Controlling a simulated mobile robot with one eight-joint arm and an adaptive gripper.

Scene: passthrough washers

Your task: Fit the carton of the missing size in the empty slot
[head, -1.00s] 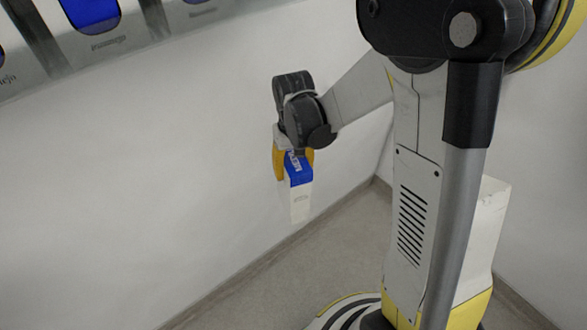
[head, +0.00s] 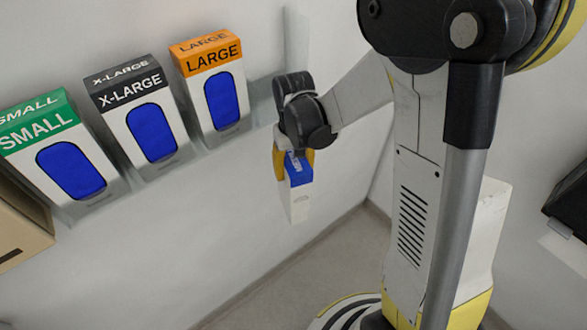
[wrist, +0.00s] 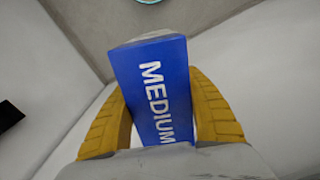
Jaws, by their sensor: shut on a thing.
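My gripper (head: 294,164) is shut on a blue and white carton (head: 300,196), which hangs below its yellow fingers in front of the wall. In the wrist view the carton (wrist: 151,80) shows its blue end with the word MEDIUM, between both fingers. A grey wall rack (head: 215,136) at the upper left holds three cartons: a green-topped SMALL (head: 30,119), a black-topped X-LARGE (head: 122,122) and an orange-topped LARGE (head: 190,94). The rack continues to the right of LARGE, where no carton shows. My wrist partly hides that stretch, and the held carton is below it.
A brown cardboard box (head: 20,228) is at the left edge, below the rack. A dark object (head: 570,203) is on the right wall. The floor (head: 290,262) below the held carton looks clear.

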